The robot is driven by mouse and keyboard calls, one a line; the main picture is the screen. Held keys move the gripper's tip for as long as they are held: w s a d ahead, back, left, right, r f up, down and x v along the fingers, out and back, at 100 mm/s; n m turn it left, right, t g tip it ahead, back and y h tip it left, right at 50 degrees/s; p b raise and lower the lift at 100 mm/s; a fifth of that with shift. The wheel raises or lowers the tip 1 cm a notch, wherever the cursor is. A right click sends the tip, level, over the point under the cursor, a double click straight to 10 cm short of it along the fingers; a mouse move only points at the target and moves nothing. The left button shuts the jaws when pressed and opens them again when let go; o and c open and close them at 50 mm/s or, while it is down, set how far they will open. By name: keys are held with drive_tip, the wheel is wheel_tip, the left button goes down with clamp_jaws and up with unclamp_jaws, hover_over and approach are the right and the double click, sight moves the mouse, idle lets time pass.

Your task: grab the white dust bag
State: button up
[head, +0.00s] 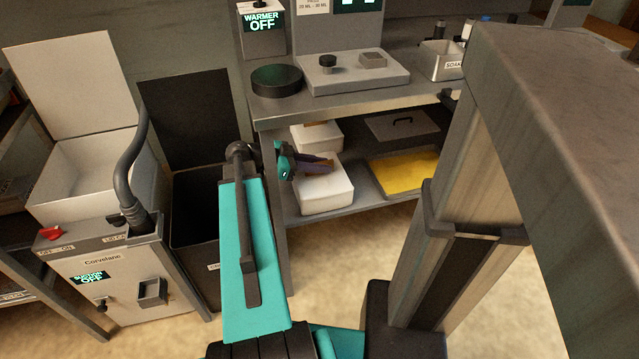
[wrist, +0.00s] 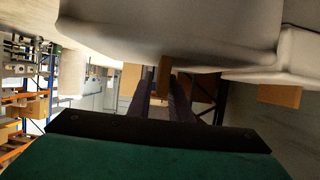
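A white dust bag (head: 325,196) with rounded edges lies at the front left of the lower shelf, under the bench. In the wrist view, its pale body (wrist: 165,32) fills the top, and a narrow brown tab (wrist: 164,76) hangs from it. My gripper (head: 326,165) is at the bag's upper side in the head view. In the wrist view, the two dark fingers (wrist: 163,90) stand on either side of the tab, with a gap visible between them. Whether either finger touches the tab is hard to tell.
A second white bag (head: 318,135) lies behind the first. A yellow sheet (head: 405,175) and a dark lidded panel (head: 402,126) lie to the right. The bench top (head: 268,104) is close above. A dark open bin (head: 190,240) stands left of my arm.

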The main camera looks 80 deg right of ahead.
clamp_jaws()
drive_tip(key=shift+r, duration=0.15)
drive_tip(key=shift+r+p, duration=1)
drive_tip(key=shift+r, duration=3.9)
